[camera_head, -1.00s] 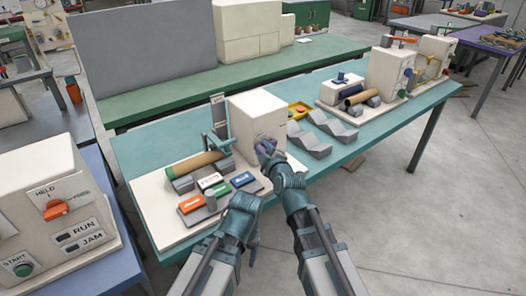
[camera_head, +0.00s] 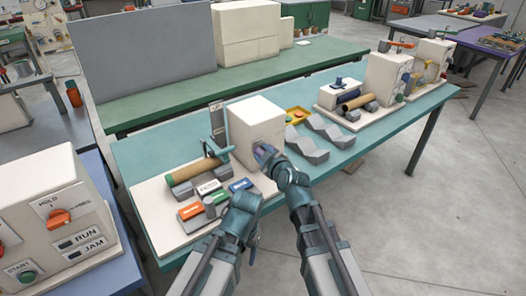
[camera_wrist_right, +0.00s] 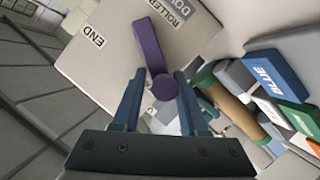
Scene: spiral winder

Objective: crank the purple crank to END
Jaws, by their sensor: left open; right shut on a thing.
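The purple crank (camera_wrist_right: 150,45) is on the front of a cream machine box (camera_head: 254,122). In the right wrist view its arm runs from near the ROLLER DOWN label (camera_wrist_right: 172,15) down to a round knob between my fingers. The END label (camera_wrist_right: 91,37) lies left of the crank arm, which does not point at it. My right gripper (camera_wrist_right: 160,73) is shut on the crank's knob; it also shows in the head view (camera_head: 264,156). My left gripper (camera_head: 253,250) is open and empty, low in front of the bench edge.
A brown tube (camera_head: 197,169) lies on grey supports left of the box, with a teal arm (camera_head: 214,150) at its right end. Orange, white, blue and green blocks (camera_head: 190,211) lie in front. Grey cradles (camera_head: 307,146) and a yellow tray (camera_head: 297,115) are to the right.

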